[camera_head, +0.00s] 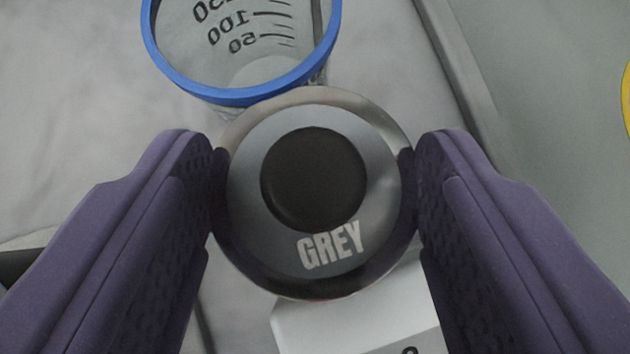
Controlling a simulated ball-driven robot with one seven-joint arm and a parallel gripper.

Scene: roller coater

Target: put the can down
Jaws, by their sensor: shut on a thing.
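The can (345,215) shows from above, with a shiny metal rim, a dark round cap in the middle and the word GREY on its grey top. My gripper (314,178) has its two purple fingers on the left and right sides of the can, and it is shut on it. The can's lower body and whatever is under it are hidden, so I cannot tell whether it touches a surface.
A clear measuring beaker (240,50) with a blue rim stands just beyond the can, very close to it in the picture. A white object (365,315) with a dark edge lies partly under the can's near side. A grey surface (80,110) is clear on the left. A raised edge runs along the right, with a bit of yellow (627,95) beyond.

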